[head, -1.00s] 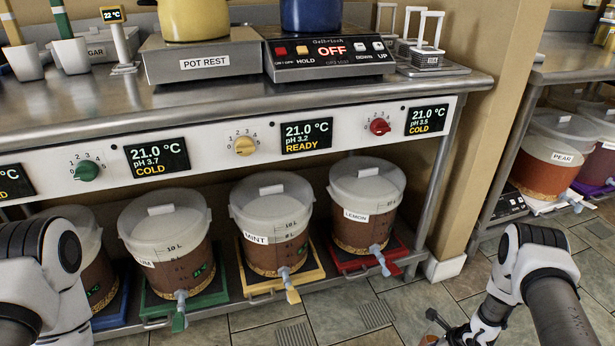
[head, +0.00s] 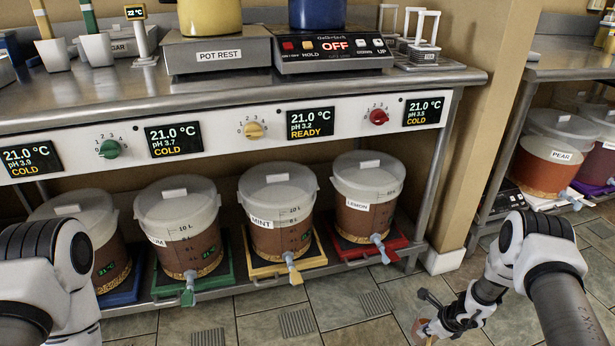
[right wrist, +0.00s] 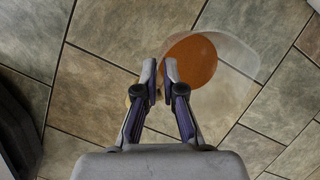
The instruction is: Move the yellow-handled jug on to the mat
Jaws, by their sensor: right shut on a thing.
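My right gripper (head: 428,312) is low over the floor at the lower right of the head view. In the right wrist view its fingers (right wrist: 160,82) are closed together on a clear jug (right wrist: 242,70) with orange liquid inside. The jug's body lies beyond and right of the fingertips, above floor tiles. A part of the jug (head: 422,331) also shows at the bottom of the head view. I cannot make out a separate mat.
Several lidded buckets, including MINT (head: 278,215) and LEMON (head: 364,200), stand on coloured trays under the steel counter (head: 130,95). A second bench at right holds a PEAR bucket (head: 545,168). The tiled floor (head: 340,292) in front is open.

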